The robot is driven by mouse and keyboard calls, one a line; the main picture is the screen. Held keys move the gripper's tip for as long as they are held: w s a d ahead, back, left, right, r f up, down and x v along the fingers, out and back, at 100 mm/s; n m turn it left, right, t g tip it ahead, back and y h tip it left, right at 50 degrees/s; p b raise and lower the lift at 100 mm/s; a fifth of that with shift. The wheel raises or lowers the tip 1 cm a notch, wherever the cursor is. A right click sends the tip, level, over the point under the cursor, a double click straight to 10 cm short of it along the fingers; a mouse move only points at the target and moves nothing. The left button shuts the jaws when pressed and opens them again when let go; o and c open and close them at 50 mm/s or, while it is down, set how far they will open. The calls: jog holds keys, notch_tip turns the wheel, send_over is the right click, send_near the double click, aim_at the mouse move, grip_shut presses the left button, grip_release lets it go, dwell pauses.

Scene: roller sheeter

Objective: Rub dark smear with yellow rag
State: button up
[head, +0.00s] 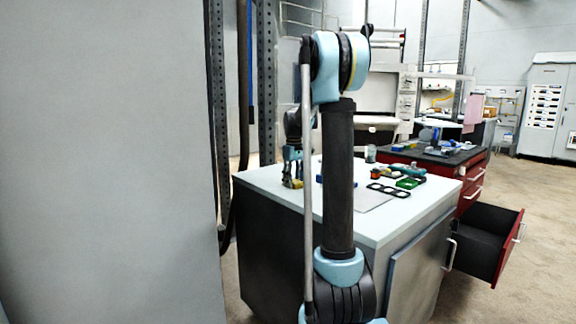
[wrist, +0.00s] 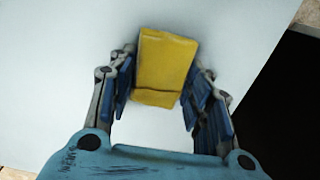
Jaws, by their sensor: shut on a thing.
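The yellow rag (wrist: 168,60) is a folded, block-like piece between the blue finger pads of my gripper (wrist: 163,78), which is shut on it. In the head view my gripper (head: 292,170) points down at the left part of the pale worktop (head: 275,180), with a bit of yellow (head: 297,184) at its tips. I cannot tell whether the rag touches the worktop. I make out no dark smear in either view; my arm hides part of the worktop.
A black frame with holes (head: 388,190), a green tray (head: 409,183) and small items stand on the worktop's right side. A grey sheet (head: 374,201) lies near its front. A red cabinet's open drawer (head: 490,245) juts out at right. A grey wall panel (head: 110,160) fills the left.

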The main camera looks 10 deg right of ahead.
jog(key=shift+s+f, duration=0.1)
jog(key=shift+s, duration=0.4)
jog(key=shift+s+a+r, duration=0.1)
jog(key=shift+s+r, duration=0.05)
jog(key=shift+r, duration=0.05)
notch_tip(320, 180, up, 4)
jog(key=shift+a, duration=0.15)
jog(key=shift+r, duration=1.95)
